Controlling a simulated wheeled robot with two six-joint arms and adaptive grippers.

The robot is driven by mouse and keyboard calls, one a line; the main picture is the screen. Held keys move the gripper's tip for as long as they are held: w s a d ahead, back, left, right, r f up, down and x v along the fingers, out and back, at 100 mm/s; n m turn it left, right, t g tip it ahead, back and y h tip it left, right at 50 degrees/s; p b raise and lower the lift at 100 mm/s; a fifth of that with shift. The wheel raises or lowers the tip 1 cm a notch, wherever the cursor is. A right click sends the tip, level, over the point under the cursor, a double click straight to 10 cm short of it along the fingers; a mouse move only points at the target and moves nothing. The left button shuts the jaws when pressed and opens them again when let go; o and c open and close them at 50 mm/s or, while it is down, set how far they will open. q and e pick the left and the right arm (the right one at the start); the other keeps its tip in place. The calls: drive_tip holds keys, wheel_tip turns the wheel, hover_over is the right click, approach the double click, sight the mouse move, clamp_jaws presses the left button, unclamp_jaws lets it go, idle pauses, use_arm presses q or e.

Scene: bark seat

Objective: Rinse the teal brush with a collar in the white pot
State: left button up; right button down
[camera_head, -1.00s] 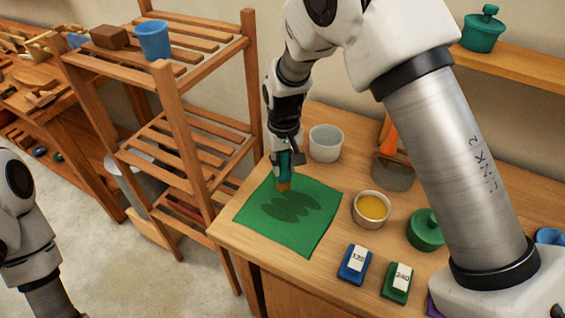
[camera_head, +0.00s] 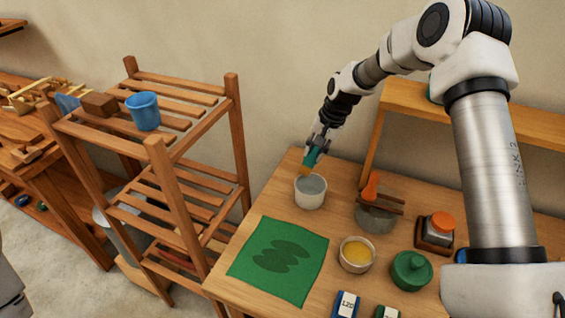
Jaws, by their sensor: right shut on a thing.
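The teal brush (camera_head: 312,156) is held in my right gripper (camera_head: 317,145), which is shut on it. The brush tilts, its tan tip pointing down and left at the far rim of the white pot (camera_head: 310,201). I cannot tell whether the tip is above the pot's mouth or just behind it. The pot stands upright near the table's back edge, and its inside looks greyish. The brush's collar is too small to make out. My left gripper is out of view; only a bit of my left arm shows at the left edge.
A green cloth (camera_head: 300,280) with dark wet smears lies in front of the pot. A bowl of yellow stuff (camera_head: 356,254), a grey pot with an orange-handled tool (camera_head: 376,218) and a green lidded jar (camera_head: 410,271) stand to the right. A slatted rack (camera_head: 158,150) stands left.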

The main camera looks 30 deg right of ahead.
use_arm(q)
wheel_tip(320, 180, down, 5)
drive_tip(key=b, duration=0.5)
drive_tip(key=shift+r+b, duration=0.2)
drive_tip(key=shift+b, duration=0.15)
use_arm(e)
drive_tip(key=shift+m+t, duration=0.3)
drive_tip(key=shift+m, duration=0.1)
drive_tip(key=f, duration=0.1)
drive_tip(key=d+f, duration=0.1)
drive_tip(key=f, duration=0.1)
drive_tip(key=s+d+f, duration=0.1)
drive_tip(key=f, duration=0.1)
drive_tip(key=shift+f, duration=0.15)
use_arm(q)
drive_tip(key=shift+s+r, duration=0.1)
use_arm(e)
drive_tip(key=shift+s+d, duration=0.1)
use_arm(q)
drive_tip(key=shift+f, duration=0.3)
use_arm(e)
drive_tip(key=shift+f, duration=0.4)
use_arm(q)
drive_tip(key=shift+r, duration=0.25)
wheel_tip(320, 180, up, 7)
drive_tip(key=p, duration=0.7)
use_arm(e)
wheel_tip(320, 180, up, 7)
